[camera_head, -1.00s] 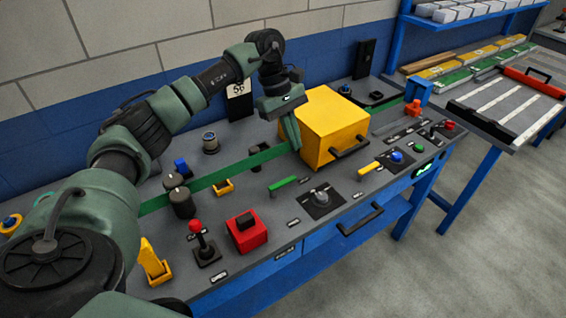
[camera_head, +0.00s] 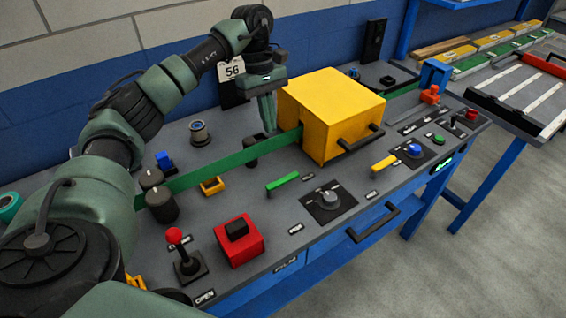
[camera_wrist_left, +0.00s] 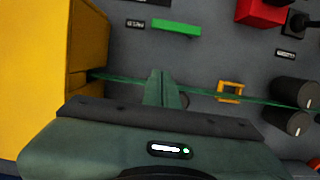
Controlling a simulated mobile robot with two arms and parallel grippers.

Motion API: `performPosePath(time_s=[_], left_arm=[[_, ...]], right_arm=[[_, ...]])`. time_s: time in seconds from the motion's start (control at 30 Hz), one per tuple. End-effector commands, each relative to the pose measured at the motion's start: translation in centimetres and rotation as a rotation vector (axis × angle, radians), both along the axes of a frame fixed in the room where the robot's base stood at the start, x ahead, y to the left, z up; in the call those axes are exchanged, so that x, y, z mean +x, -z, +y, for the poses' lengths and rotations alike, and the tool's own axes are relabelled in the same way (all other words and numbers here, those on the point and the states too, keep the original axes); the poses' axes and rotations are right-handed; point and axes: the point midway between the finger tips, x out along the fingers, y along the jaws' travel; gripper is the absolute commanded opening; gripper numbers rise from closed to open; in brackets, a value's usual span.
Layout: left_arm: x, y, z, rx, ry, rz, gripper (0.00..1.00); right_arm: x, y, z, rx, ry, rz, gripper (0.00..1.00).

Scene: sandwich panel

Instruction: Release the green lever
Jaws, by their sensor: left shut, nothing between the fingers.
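The green lever (camera_head: 283,182) is a short bar on the panel top, in front of the green strip and left of the grey rotary knob. It also shows at the top of the left wrist view (camera_wrist_left: 176,27). My left gripper (camera_head: 269,126) points down behind the lever, beside the yellow box, with its fingers together and empty. In the left wrist view its fingertips (camera_wrist_left: 160,76) are by the green strip, apart from the lever. My right gripper is not in view.
The yellow box (camera_head: 335,105) stands close to the right of my left gripper. The green strip (camera_head: 215,168) runs between the gripper and the lever. A rotary knob (camera_head: 329,198), red block (camera_head: 238,245) and red-topped joystick (camera_head: 187,262) stand toward the front.

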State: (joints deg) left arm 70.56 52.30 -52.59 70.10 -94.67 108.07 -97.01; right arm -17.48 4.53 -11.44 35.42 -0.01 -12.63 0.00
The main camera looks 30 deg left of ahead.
Motion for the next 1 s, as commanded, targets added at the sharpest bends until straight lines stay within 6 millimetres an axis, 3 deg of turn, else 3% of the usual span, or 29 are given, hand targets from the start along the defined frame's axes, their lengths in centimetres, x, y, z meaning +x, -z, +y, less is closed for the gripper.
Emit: performPosePath(time_s=[0.27, 0.63, 0.8, 1.0], left_arm=[[-0.3, 2.4, -0.5, 0.001, 0.001, 0.005, 0.00], [-1.1, 9.8, -2.4, -0.001, 0.002, 0.005, 0.00], [-2.0, 9.5, -4.8, -0.001, 0.004, 0.000, 0.00], [-2.4, 9.7, -5.9, 0.000, 0.000, 0.001, 0.00]], right_arm=[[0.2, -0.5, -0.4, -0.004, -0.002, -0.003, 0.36], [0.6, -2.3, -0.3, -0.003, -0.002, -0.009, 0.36], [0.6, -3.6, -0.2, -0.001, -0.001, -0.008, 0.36], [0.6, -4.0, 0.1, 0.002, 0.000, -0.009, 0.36]])
